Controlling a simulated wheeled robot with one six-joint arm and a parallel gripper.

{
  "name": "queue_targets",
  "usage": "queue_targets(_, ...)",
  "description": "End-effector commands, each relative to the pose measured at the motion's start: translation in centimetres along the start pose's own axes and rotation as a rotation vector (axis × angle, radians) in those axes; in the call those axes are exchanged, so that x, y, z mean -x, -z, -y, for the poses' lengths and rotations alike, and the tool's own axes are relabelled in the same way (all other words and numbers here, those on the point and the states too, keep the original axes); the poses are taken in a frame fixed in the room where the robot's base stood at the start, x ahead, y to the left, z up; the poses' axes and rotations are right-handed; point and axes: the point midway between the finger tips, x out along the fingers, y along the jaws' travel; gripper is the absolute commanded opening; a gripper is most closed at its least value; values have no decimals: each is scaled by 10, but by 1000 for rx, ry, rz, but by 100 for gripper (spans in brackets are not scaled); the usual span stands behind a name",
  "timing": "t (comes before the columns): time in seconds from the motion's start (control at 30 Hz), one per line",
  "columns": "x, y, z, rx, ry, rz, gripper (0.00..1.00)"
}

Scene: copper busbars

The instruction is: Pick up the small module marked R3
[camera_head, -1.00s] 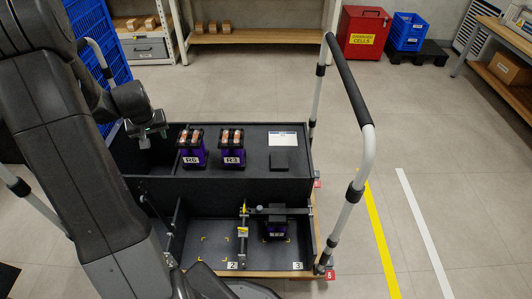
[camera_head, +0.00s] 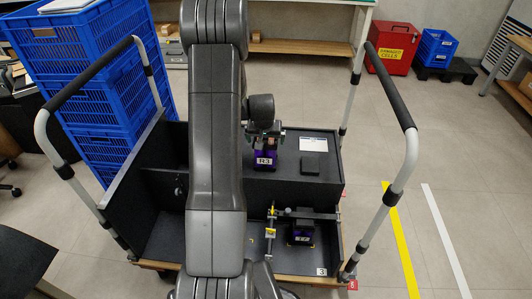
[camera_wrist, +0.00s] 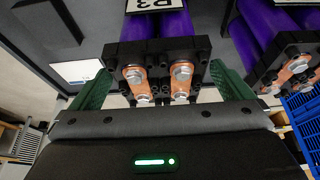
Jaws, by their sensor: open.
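The module marked R3 (camera_head: 264,161) is purple with a black top and copper busbars. It stands upright on the cart's dark upper deck. My gripper (camera_head: 265,132) is above it in the head view and hides its top. In the wrist view, R3 (camera_wrist: 153,48) shows its label upside down at the top edge and two copper strips with bolts. My gripper's green fingers (camera_wrist: 160,78) are open, one on each side of its black top. I cannot tell whether they touch it. A second purple module (camera_wrist: 275,50) stands close on the right; its label is out of sight.
A dark module (camera_head: 302,233) sits in the lower compartment marked 3, near a toggle clamp (camera_head: 270,232). A black block (camera_head: 311,164) and a white sheet (camera_head: 314,144) lie right of R3. Cart handles (camera_head: 397,95) rise at both sides. Blue crates (camera_head: 85,75) stand left.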

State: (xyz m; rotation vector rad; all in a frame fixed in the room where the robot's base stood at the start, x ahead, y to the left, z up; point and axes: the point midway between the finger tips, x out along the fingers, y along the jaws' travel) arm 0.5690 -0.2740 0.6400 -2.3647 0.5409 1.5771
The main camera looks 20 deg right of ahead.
Motion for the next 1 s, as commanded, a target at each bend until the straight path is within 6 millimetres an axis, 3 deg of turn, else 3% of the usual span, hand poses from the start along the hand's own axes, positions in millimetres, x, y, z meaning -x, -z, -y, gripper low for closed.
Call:
queue_targets(0.2, -30, 1, -1, 0, 0, 3, 100)
queue_targets(0.5, -34, 1, -1, 0, 0, 1, 100)
queue_targets(0.9, -34, 1, -1, 0, 0, 1, 23)
queue_targets(1.0, -32, 4, -1, 1, 0, -4, 8)
